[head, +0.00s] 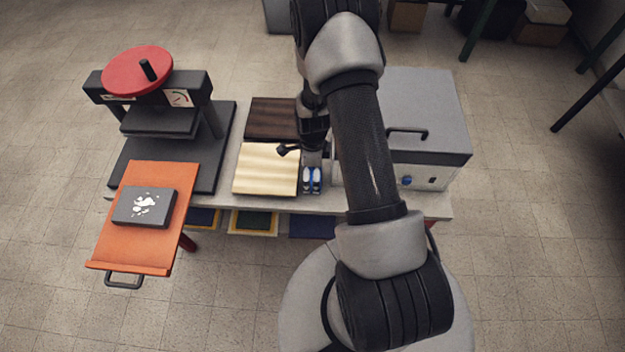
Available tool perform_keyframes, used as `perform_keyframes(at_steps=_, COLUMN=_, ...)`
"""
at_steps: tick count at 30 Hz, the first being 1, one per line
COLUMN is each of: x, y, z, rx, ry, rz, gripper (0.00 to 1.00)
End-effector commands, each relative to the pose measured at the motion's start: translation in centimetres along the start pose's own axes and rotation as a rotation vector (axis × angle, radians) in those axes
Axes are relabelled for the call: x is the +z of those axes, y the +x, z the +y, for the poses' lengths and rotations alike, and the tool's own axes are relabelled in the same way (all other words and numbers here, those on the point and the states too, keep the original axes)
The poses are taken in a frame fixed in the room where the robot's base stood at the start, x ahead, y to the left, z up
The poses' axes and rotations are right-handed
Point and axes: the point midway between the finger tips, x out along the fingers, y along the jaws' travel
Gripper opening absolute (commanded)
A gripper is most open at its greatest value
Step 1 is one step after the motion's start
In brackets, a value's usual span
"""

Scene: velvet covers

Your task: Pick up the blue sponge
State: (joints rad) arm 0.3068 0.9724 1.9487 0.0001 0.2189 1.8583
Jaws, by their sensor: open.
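My gripper (312,183) points down over the front edge area of the table, just right of a cream cloth. Its two pale fingers are open and apart. A small patch of blue, which looks like the blue sponge (312,174), shows at the fingers. Most of it is hidden by my gripper and wrist. I cannot tell whether the fingers touch it or whether it lies below or between them.
The cream cloth (267,168) and a dark brown cloth (272,118) lie left of my gripper. A press with a red wheel (137,70) and an orange tray (150,250) holding a grey block (128,208) stand left. A grey machine (430,105) stands right.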

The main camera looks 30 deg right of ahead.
Motion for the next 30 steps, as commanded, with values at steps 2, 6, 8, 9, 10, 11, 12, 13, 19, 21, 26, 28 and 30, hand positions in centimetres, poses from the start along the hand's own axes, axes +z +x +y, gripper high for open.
perform_keyframes(at_steps=2, x=0.0, y=1.5, z=-0.1, rx=0.002, ry=0.000, rz=0.001, gripper=0.98)
perform_keyframes(at_steps=6, x=0.0, y=3.7, z=-0.2, rx=0.004, ry=0.000, rz=0.001, gripper=0.98)
perform_keyframes(at_steps=8, x=0.0, y=4.2, z=-0.2, rx=0.003, ry=0.000, rz=0.001, gripper=0.98)
perform_keyframes(at_steps=9, x=0.0, y=4.4, z=-0.3, rx=0.002, ry=0.000, rz=0.001, gripper=0.98)
perform_keyframes(at_steps=10, x=0.0, y=4.4, z=-0.3, rx=0.001, ry=0.000, rz=0.001, gripper=0.98)
perform_keyframes(at_steps=11, x=0.1, y=4.4, z=-0.3, rx=0.001, ry=0.000, rz=0.001, gripper=0.98)
perform_keyframes(at_steps=12, x=0.1, y=4.3, z=-0.3, rx=0.001, ry=0.000, rz=0.001, gripper=0.98)
perform_keyframes(at_steps=13, x=0.1, y=4.3, z=-0.3, rx=0.001, ry=0.000, rz=0.001, gripper=0.98)
perform_keyframes(at_steps=19, x=0.1, y=4.2, z=-0.3, rx=0.001, ry=0.000, rz=0.001, gripper=0.90)
perform_keyframes(at_steps=21, x=0.1, y=4.2, z=-0.3, rx=0.001, ry=0.000, rz=0.001, gripper=0.85)
perform_keyframes(at_steps=26, x=0.0, y=4.2, z=-0.3, rx=0.001, ry=0.000, rz=0.001, gripper=0.74)
perform_keyframes(at_steps=28, x=0.0, y=4.2, z=-0.3, rx=0.001, ry=0.000, rz=0.001, gripper=0.70)
perform_keyframes(at_steps=30, x=0.0, y=4.2, z=-0.3, rx=0.001, ry=0.000, rz=0.001, gripper=0.65)
